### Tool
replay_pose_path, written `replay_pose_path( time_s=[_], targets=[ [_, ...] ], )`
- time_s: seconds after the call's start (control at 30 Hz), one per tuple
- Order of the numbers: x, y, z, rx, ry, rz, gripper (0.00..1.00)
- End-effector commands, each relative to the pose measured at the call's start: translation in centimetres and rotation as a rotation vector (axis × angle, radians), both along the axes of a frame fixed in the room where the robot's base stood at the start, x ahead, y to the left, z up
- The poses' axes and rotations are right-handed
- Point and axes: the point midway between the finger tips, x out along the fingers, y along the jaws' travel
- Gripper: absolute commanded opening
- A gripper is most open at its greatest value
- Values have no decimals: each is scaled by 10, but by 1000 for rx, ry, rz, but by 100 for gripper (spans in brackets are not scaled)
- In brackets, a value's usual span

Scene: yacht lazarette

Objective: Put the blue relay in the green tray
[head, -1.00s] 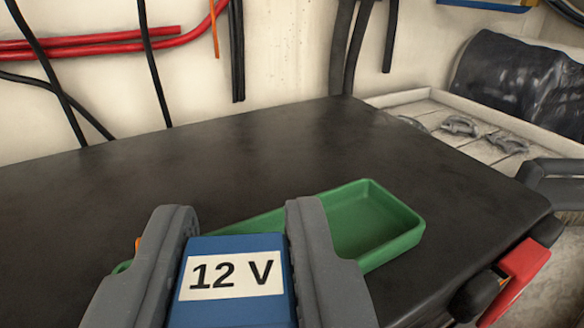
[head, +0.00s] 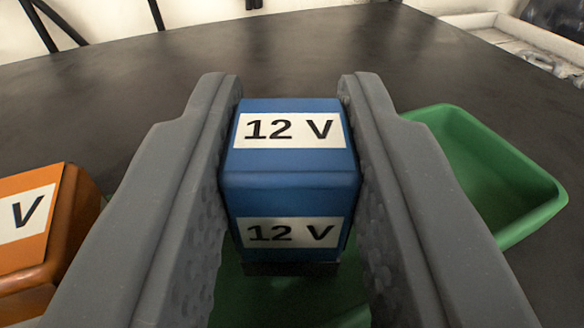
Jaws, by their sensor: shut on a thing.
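The blue relay (head: 290,185) is a blue box with white "12 V" labels on two faces and a dark base. My gripper (head: 290,95) is shut on it, one grey finger against each side. The green tray (head: 549,205) is shallow and lies on the dark top; its right part shows to the right of my right finger. More green shows below the relay between the fingers, so the relay is over or inside the tray. I cannot tell whether its base touches the tray floor. My fingers hide much of the tray.
An orange block (head: 75,215) with a white label ending in "V" stands close beside my left finger. The dark top (head: 300,50) is clear behind the relay. A pale bin (head: 490,22) and black hoses or cables are at the far edge.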

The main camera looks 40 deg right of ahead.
Motion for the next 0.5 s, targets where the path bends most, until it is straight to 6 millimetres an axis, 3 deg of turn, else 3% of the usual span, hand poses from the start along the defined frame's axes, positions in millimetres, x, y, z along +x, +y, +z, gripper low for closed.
replay_pose_path(
  time_s=[0.33, 0.37, 0.5],
  targets=[
    [0, 0, -5, 1, 1, -1, 3],
    [0, 0, -5, 1, 1, -1, 30],
    [0, 0, -5, 2, 2, 0, 34]
  ],
)
